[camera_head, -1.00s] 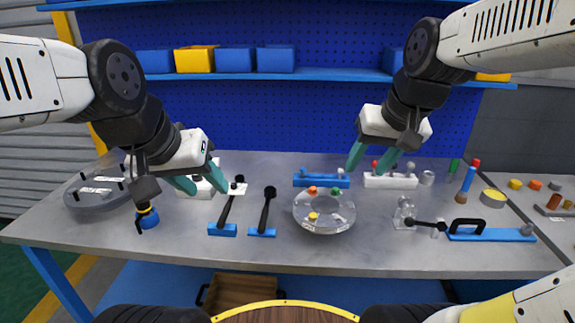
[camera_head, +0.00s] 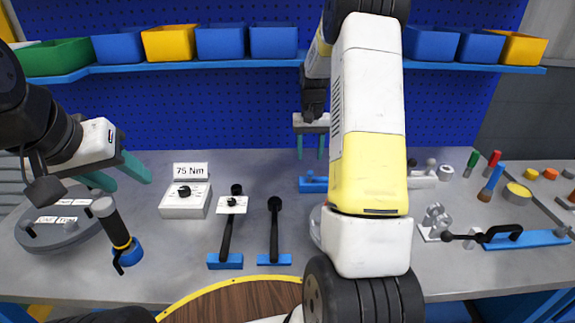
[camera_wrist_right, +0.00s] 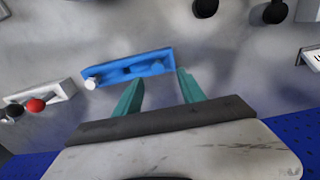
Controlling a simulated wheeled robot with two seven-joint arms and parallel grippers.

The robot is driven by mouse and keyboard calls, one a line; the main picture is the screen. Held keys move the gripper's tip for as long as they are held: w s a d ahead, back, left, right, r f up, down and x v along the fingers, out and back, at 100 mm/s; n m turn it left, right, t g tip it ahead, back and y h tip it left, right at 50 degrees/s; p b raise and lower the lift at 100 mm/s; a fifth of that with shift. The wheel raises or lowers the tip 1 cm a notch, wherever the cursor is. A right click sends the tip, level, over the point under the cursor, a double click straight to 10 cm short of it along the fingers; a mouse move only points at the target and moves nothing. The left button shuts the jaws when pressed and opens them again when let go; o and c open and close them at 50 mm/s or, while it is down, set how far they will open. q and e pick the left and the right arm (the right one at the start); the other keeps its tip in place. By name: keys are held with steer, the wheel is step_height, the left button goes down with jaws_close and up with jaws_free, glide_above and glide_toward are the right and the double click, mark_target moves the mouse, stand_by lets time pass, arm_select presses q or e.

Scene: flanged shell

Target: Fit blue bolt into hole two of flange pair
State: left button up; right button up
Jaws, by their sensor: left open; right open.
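A grey round flange (camera_head: 28,238) with white labels and dark pins lies at the left of the table; I cannot read its hole labels. A blue block (camera_head: 313,185) lies behind the middle of the table. In the right wrist view the blue block (camera_wrist_right: 115,72) bears a silver knob at one end and a small blue round head (camera_wrist_right: 157,65), possibly the blue bolt. My right gripper (camera_head: 311,155) is open and empty, fingers pointing down at the block; its fingertips (camera_wrist_right: 159,76) flank the blue head in the wrist view. My left gripper (camera_head: 132,181) is open and empty near the flange.
My right arm hides most of the glass bowl (camera_head: 315,228). A white block (camera_head: 425,180) and clamp (camera_head: 525,238) lie right.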

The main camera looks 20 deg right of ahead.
mark_target(311, 173)
steer(key=f, duration=0.7)
steer(key=shift+s+d, duration=0.15)
steer(key=shift+d, duration=0.1)
steer(key=shift+r, duration=0.1)
jaws_close()
